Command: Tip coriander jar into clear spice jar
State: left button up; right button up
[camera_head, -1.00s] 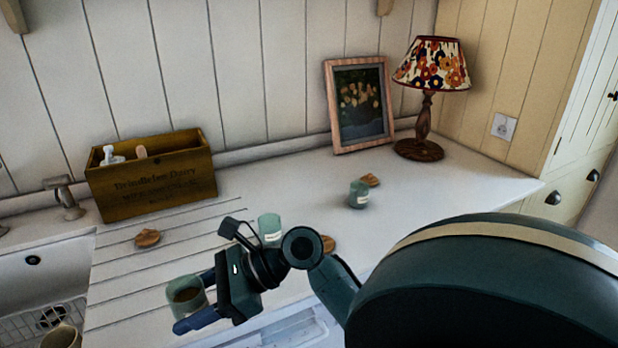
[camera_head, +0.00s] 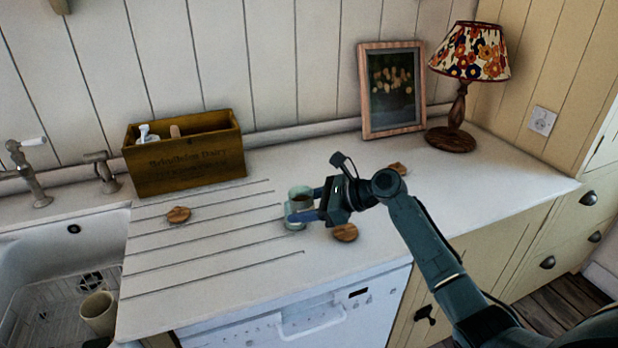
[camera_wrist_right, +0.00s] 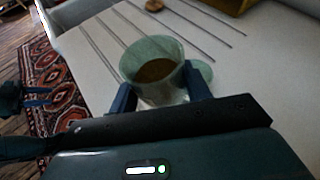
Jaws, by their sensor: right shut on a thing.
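My right gripper (camera_head: 308,205) is shut on a greenish glass jar with brown contents (camera_head: 300,196), which I take to be the coriander jar. The wrist view shows this jar (camera_wrist_right: 152,72) between the fingers, open-topped and close to upright. A second pale green glass jar (camera_head: 293,222) stands just below and behind it on the counter, mostly hidden. It also shows in the wrist view (camera_wrist_right: 204,72), right of the held jar. I cannot read a label on either. My left gripper (camera_wrist_right: 38,96) shows small at the left of the wrist view, fingers apart and empty.
Wooden lids lie on the counter: one at left (camera_head: 178,215), one by my gripper (camera_head: 345,232), one behind it (camera_head: 397,168). A wooden crate (camera_head: 185,165), picture frame (camera_head: 391,90) and lamp (camera_head: 456,110) stand at the back. A sink (camera_head: 50,245) is at left.

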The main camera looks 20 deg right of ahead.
jog(key=shift+t+h, duration=0.3)
jog(key=w, duration=0.2)
jog(key=w+d, duration=0.1)
jog(key=w, duration=0.1)
jog(key=w+d+p, duration=0.1)
jog(key=w, duration=0.1)
jog(key=shift+w+d+r, duration=0.15)
jog(key=shift+w+r, duration=0.15)
jog(key=shift+w, duration=0.1)
pick_arm(q)
jog(key=shift+s+a, duration=0.2)
jog(key=shift+s, duration=0.1)
pick_arm(e)
jog(key=n+t+h, duration=0.1)
jog(key=h, duration=0.1)
jog(key=d+n+h, duration=0.1)
jog(key=n+h, duration=0.1)
jog(key=w+n+t+h, duration=0.1)
jog(key=n+h, duration=0.1)
jog(key=shift+w+d+r+t, duration=0.1)
jog(key=shift+d+r+t, duration=0.2)
jog(key=shift+d+r, duration=0.1)
jog(key=shift+a, duration=0.15)
